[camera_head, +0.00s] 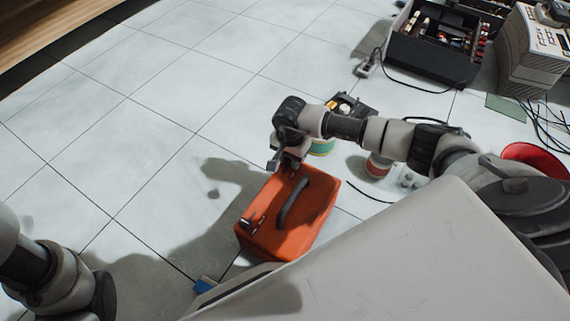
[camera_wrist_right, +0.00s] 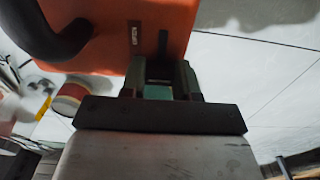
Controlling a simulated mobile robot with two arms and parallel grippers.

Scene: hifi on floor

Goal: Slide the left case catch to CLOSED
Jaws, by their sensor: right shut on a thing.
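The orange case (camera_head: 316,204) lies on the floor with a dark handle (camera_head: 291,203) across its top. A small catch with a light plate (camera_head: 247,223) shows towards its near left end. My right gripper (camera_head: 279,164) is at the far left end of the case. In the right wrist view the orange case (camera_wrist_right: 92,55) fills the top, with a small label plate (camera_wrist_right: 134,36) and a dark slot (camera_wrist_right: 163,43) just beyond the fingers. My right gripper (camera_wrist_right: 160,80) is shut on the case catch, which the fingers mostly hide. My left gripper is out of view; only its arm shows.
A blue item (camera_head: 205,285) lies on the floor at the near left of the case. Cans (camera_head: 378,165) and a black tray (camera_head: 350,105) stand beyond it. The tiled floor at left is clear.

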